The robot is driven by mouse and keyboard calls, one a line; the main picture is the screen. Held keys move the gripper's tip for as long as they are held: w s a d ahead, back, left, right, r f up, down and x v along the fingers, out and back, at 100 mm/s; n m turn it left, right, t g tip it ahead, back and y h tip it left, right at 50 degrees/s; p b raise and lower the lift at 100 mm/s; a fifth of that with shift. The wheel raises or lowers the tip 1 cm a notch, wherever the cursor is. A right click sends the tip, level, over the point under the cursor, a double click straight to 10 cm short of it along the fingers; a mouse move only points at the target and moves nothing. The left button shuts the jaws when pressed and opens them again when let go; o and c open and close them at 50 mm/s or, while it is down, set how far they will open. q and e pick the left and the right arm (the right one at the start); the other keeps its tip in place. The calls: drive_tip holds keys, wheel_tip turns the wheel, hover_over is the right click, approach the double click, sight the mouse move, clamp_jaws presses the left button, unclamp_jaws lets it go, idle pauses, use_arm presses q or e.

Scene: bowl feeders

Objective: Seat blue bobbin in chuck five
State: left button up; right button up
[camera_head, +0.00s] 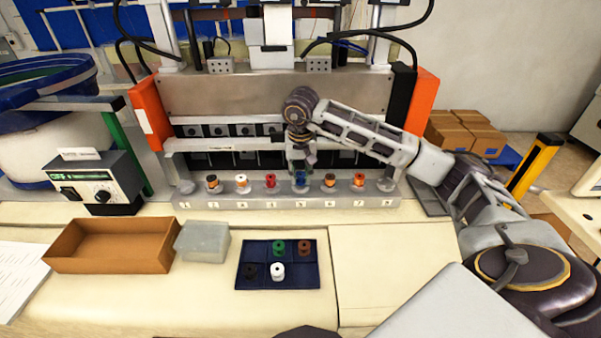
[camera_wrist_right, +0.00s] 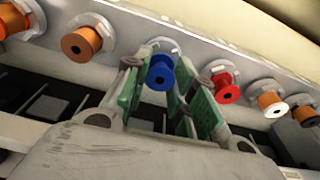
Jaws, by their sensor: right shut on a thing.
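The blue bobbin (camera_head: 300,182) stands upright at chuck five, in line with the other bobbins on the grey chuck rail (camera_head: 228,204). My right gripper (camera_head: 300,170) reaches down over it from above. In the right wrist view the blue bobbin (camera_wrist_right: 160,73) sits between the green finger pads of my right gripper (camera_wrist_right: 162,82), which is shut on it. The metal chuck (camera_wrist_right: 162,45) shows just beyond the bobbin. I cannot tell whether the bobbin is fully down on it. My left gripper is out of view.
A red bobbin (camera_head: 270,181) and an orange-brown bobbin (camera_head: 330,181) stand close on either side. The end chucks one (camera_head: 185,186) and eight (camera_head: 387,184) are empty. A dark blue tray (camera_head: 308,276) holds several bobbins. A brown box (camera_head: 112,246) and grey block (camera_head: 203,242) stand left.

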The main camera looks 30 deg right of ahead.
drive_tip(key=shift+f+b, duration=0.35)
drive_tip(key=shift+f, duration=0.15)
drive_tip(key=o, duration=0.6)
drive_tip(key=shift+r, duration=0.15)
drive_tip(key=shift+s+a+r+p, duration=0.2)
drive_tip(key=shift+r+p, duration=0.8)
drive_tip(key=shift+r, duration=0.8)
drive_tip(key=shift+s+a+r+p, duration=0.1)
drive_tip(key=shift+s+r+p, duration=0.15)
drive_tip(key=shift+r+p, duration=1.15)
drive_tip(key=shift+s+a+r+p, duration=0.2)
drive_tip(key=shift+r+p, duration=0.45)
drive_tip(key=shift+r, duration=1.5)
drive_tip(key=shift+s+f, duration=0.1)
